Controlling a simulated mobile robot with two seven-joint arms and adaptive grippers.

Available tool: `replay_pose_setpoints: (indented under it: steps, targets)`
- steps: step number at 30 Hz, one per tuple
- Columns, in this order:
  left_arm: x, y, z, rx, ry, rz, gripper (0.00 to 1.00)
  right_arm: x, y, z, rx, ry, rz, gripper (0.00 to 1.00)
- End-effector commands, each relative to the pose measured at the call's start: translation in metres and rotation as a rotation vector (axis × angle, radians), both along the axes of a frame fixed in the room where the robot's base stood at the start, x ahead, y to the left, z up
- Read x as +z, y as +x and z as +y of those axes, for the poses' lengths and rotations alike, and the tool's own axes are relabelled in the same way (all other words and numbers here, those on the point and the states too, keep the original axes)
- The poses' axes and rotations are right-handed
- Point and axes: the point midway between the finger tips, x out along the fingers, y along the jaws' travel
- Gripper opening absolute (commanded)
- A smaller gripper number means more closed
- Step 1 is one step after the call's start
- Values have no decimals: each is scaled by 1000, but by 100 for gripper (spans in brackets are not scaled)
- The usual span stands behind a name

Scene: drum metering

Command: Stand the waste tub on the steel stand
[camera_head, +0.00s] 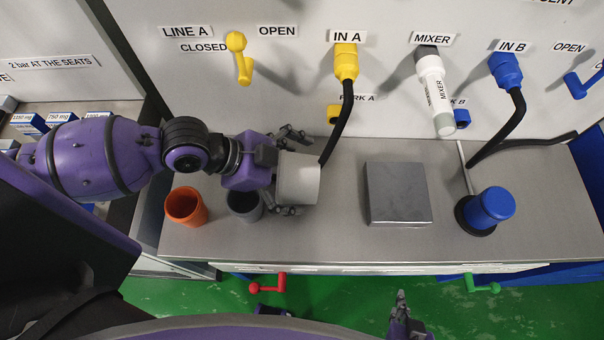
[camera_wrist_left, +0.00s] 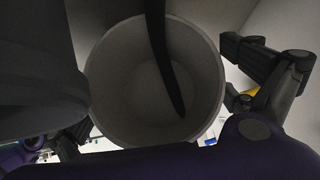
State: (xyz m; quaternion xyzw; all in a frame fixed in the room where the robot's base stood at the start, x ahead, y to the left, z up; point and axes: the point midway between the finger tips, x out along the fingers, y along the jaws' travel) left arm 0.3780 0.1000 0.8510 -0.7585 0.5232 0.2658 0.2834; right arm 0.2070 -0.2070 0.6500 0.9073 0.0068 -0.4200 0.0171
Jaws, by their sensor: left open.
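The pale grey waste tub (camera_head: 299,180) is on the bench at the left, between the fingers of my left gripper (camera_head: 290,172). In the left wrist view I look into the round mouth of the tub (camera_wrist_left: 110,85). The left fingers are open around the tub, one on each side; I cannot tell whether they touch it. The steel stand (camera_head: 397,194) is a bare square block on the bench, right of the tub and apart from it. My right gripper (camera_head: 400,305) shows only partly at the bottom edge, below the bench front.
An orange cup (camera_head: 185,206) and a dark grey cup (camera_head: 244,205) stand left of the tub. A black hose (camera_head: 338,125) hangs from the yellow IN A plug beside the tub; it crosses the tub mouth in the wrist view.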

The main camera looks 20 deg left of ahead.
Motion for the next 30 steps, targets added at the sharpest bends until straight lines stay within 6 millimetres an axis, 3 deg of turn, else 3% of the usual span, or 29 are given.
replay_pose_setpoints:
  steps: [3,15,17,25,30]
  targets:
    - [0,0,0,0,0,0,100,0,0,0,0,0,0,0]
    - [0,0,0,0,0,0,48,-1,-4,-1,-1,-2,7,0]
    - [1,0,0,0,-1,0,44,-1,-5,-1,-2,-1,9,0]
    - [4,0,0,1,-1,-1,43,1,-6,-2,-4,-1,9,0]
    - [20,0,0,5,-2,-4,43,15,3,-2,-6,0,-11,0]
